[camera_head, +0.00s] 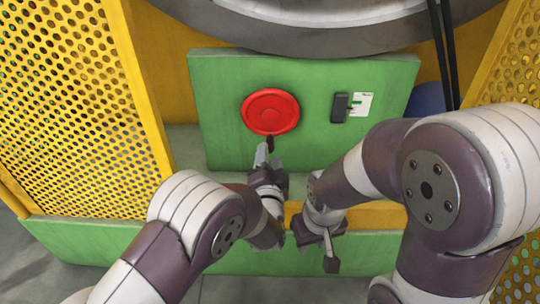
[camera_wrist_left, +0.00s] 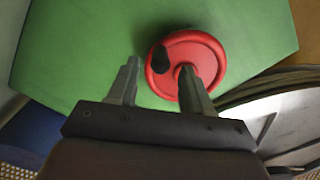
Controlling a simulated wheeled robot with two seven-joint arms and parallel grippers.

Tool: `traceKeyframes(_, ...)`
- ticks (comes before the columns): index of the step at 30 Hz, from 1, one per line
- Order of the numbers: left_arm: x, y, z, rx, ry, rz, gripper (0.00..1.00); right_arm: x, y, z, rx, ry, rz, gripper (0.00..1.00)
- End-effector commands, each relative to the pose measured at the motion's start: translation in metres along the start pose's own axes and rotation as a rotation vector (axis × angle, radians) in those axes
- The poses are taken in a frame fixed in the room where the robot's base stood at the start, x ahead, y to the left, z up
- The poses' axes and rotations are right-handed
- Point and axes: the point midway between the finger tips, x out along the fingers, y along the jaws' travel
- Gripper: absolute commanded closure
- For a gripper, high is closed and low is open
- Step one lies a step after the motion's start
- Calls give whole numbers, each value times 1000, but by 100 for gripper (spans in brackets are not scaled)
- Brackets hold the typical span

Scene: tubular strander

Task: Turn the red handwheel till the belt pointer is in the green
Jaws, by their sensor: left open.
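The red handwheel (camera_head: 270,111) is mounted on the green panel (camera_head: 225,85) in the head view. It also shows in the left wrist view (camera_wrist_left: 212,62), with a black knob (camera_wrist_left: 158,57) near its rim. My left gripper (camera_head: 266,152) is open just below the wheel. In the left wrist view its fingertips (camera_wrist_left: 159,66) lie either side of the knob, the right one overlapping the wheel's middle. Contact cannot be told. A dark box (camera_head: 340,107) with a white card (camera_head: 363,104) carrying a green mark sits right of the wheel; the pointer is too small to read. My right gripper (camera_head: 331,258) hangs lower right, its jaws unclear.
Yellow perforated guards (camera_head: 75,95) stand on the left and at the right edge. A large grey ring (camera_head: 330,35) curves above the panel, with black cables (camera_head: 446,50) at right. A low green and yellow barrier (camera_head: 85,237) crosses in front.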

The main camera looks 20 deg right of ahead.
Motion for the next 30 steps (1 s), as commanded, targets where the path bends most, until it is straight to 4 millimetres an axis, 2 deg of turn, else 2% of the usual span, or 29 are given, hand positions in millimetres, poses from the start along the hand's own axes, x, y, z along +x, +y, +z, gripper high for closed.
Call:
traceKeyframes(1, 12, 6, 5, -3, -1, -4, 50, 14, 0, 2, 0, 0, 0, 65)
traceKeyframes(6, 42, 3, 3, -2, 0, -2, 50, 28, 0, 3, 0, 0, 0, 65)
traceKeyframes(10, 51, 1, 1, -1, 0, 0, 50, 30, 0, 4, 0, 0, 0, 65)
traceKeyframes(17, 52, 0, 0, -1, 0, 2, 50, 29, 0, 4, 0, 0, 0, 65)
traceKeyframes(20, 52, 0, 0, -1, 0, 2, 80, 29, 0, 4, 0, 0, 0, 65)
traceKeyframes(21, 52, 0, 0, -1, -1, 2, 93, 29, 0, 4, 0, 0, 0, 65)
traceKeyframes(22, 52, 0, 0, -1, -1, 2, 100, 29, 0, 4, 0, 0, 0, 65)
traceKeyframes(30, 52, -2, 0, 10, -1, 2, 100, 26, 0, 3, 0, 0, 0, 65)
